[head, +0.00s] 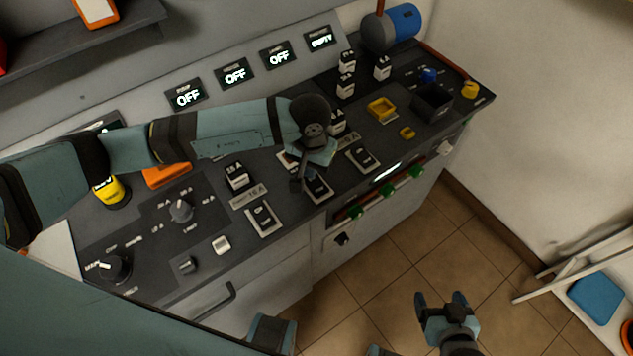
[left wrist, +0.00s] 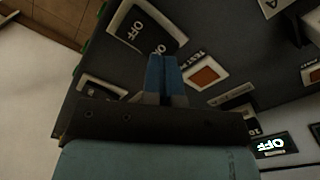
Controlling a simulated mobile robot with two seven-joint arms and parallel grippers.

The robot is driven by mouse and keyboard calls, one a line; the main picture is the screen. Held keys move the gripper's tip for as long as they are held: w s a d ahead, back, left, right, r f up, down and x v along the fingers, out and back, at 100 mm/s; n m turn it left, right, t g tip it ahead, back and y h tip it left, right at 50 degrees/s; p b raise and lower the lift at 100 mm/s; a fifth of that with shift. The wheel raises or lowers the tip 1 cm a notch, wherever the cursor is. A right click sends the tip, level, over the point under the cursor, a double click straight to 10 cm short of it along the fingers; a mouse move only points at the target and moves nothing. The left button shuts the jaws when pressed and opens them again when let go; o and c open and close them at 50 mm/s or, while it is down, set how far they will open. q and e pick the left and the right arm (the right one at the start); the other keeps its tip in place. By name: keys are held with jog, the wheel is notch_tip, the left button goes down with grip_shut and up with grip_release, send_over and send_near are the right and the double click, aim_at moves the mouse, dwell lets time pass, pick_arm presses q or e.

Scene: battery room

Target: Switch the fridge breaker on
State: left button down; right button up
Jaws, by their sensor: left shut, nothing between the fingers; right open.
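Three breaker rockers lie along the front of the dark panel: a left one (head: 265,218), a middle one (head: 318,187) and a right one (head: 362,158). Their name labels are too small to read, so I cannot tell for certain which is the fridge breaker. My left gripper (head: 297,184) is shut and empty, over the panel beside the middle rocker and partly hiding it. In the left wrist view its blue fingertips (left wrist: 163,60) are together just below a rocker (left wrist: 146,28) marked OFF; contact cannot be told. My right gripper (head: 442,298) is open and empty above the floor.
Three displays, left (head: 187,95), middle (head: 235,73) and right (head: 278,55), read OFF; another (head: 320,37) reads EMPTY. An orange test button (left wrist: 203,75) sits near the fingers. Green-capped fittings (head: 385,195) line the front edge. Tiled floor (head: 400,245) in front is clear.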

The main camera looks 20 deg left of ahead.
pick_arm(q)
jog(key=shift+f+b, duration=1)
jog(key=shift+f, duration=0.05)
jog(key=shift+r, duration=0.1)
dwell(0.3)
jog(key=shift+r+p, duration=1.05)
jog(key=shift+r, duration=2.35)
